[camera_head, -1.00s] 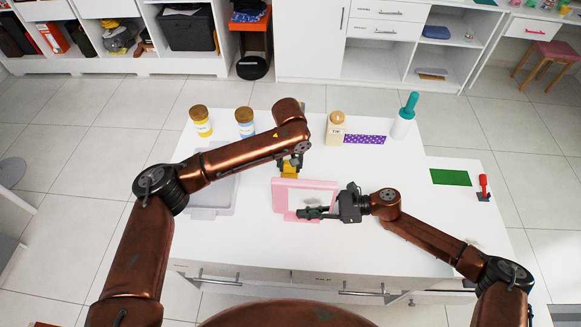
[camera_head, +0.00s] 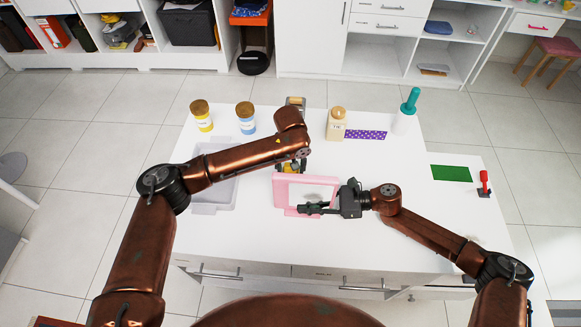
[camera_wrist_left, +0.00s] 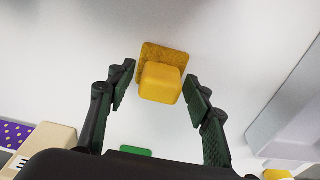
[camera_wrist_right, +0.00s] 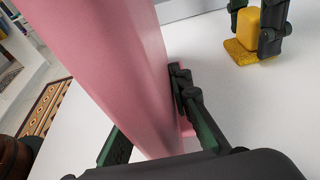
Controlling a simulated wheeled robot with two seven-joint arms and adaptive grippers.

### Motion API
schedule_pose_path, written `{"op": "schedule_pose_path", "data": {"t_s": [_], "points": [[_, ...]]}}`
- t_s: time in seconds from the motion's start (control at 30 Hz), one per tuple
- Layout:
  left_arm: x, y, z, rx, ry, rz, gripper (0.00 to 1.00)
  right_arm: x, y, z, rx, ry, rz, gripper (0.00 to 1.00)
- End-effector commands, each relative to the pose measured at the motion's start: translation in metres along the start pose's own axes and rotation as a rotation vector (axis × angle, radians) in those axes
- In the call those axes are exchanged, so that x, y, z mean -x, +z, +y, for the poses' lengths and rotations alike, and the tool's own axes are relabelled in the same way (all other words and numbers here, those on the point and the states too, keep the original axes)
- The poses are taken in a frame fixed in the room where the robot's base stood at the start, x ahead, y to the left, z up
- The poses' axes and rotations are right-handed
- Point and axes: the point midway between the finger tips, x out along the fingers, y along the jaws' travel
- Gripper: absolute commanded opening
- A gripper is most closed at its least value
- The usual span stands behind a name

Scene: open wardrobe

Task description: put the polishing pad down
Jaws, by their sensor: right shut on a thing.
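The yellow polishing pad (camera_wrist_left: 160,83), a flat base with a block-shaped handle, lies on the white table. The right wrist view also shows the pad (camera_wrist_right: 247,47) there, base down. My left gripper (camera_head: 293,167) is over it, fingers spread on both sides of the handle, with small gaps in the left wrist view. In the head view the left gripper mostly hides the pad. My right gripper (camera_head: 318,208) is shut on a pink-framed panel (camera_head: 280,194), which stands tilted on the table just in front of the pad.
A grey tray (camera_head: 213,209) is left of the pink frame, partly behind my left arm. Jars (camera_head: 202,116), a bottle (camera_head: 337,126), a purple dotted strip (camera_head: 366,135) and a teal-handled tool (camera_head: 408,108) line the back. A green mat (camera_head: 452,174) lies right. The table's front right is clear.

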Motion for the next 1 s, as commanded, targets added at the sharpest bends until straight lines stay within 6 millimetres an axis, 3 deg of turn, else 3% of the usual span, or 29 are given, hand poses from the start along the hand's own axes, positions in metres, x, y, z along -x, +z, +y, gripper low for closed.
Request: {"op": "schedule_pose_path", "data": {"t_s": [0.37, 0.8, 1.0], "points": [[0.007, -0.001, 0.000, -0.001, 0.001, 0.002, 0.48, 0.000, 0.000, 0.000, 0.000, 0.000, 0.000, 0.05], [0.091, -0.001, 0.000, 0.000, 0.001, 0.003, 0.48, 0.000, 0.000, 0.000, 0.000, 0.000, 0.000, 0.05], [0.116, -0.001, 0.000, -0.001, 0.000, 0.002, 0.48, 0.000, 0.000, 0.000, 0.000, 0.000, 0.000, 0.05]]}}
